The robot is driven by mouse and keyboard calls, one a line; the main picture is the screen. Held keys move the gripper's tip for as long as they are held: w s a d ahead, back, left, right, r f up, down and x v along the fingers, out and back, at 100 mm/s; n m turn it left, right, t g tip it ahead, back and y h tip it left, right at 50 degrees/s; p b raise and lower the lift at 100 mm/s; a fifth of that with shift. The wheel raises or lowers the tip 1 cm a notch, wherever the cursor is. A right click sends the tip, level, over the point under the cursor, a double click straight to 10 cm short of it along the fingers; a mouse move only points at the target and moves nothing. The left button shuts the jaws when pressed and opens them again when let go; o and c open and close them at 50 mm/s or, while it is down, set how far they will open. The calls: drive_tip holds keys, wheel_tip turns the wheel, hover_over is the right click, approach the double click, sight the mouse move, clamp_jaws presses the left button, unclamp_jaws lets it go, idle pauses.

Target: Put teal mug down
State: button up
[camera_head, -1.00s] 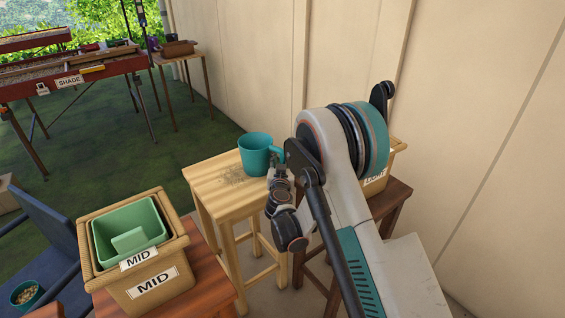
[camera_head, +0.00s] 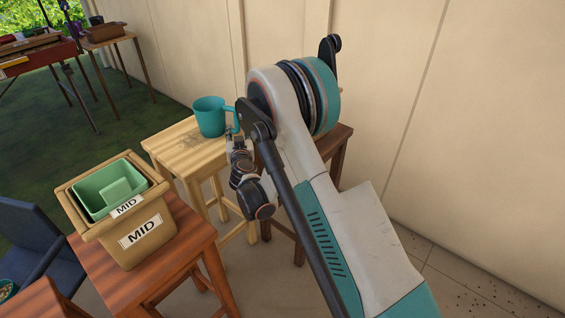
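The teal mug (camera_head: 210,118) is upright over the light wooden stool (camera_head: 168,147), with its handle to the right. Its base overlaps the stool top in the picture. I cannot tell whether it rests there or hangs just above. My gripper (camera_head: 236,140) is at the handle side of the mug, just below and against the handle in the picture. My arm comes in from the lower right. The fingers are small and partly hidden, so their opening and any grip on the handle do not show clearly. A dark scattered patch marks the stool top beside the mug.
A tan crate labelled MID (camera_head: 137,240) with a green bin (camera_head: 97,181) inside stands on a reddish table (camera_head: 100,275) at left front. A dark stool (camera_head: 338,143) is behind my arm. A blue chair (camera_head: 30,235) is at far left. The wall (camera_head: 410,90) rises behind.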

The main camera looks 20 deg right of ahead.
drive_tip(key=s+d+r+m+g+h, duration=0.1)
drive_tip(key=s+d+r, duration=0.25)
drive_tip(key=r, duration=0.25)
drive_tip(key=s+d+r+g+h, duration=0.1)
drive_tip(key=s+d+r, duration=0.1)
drive_tip(key=d+r, duration=0.3)
drive_tip(key=s+d+r+g, duration=0.35)
drive_tip(key=s+r, duration=0.45)
drive_tip(key=s, duration=0.4)
drive_tip(key=s+f+n+g+y, duration=0.1)
drive_tip(key=s+g, duration=0.1)
drive_tip(key=s, duration=1.3)
drive_tip(key=s+f+n+g+y, duration=0.1)
drive_tip(key=s+f+g+y, duration=0.1)
drive_tip(key=s, duration=1.4)
drive_tip(key=shift+a+f, duration=0.15)
drive_tip(key=shift+f, duration=0.1)
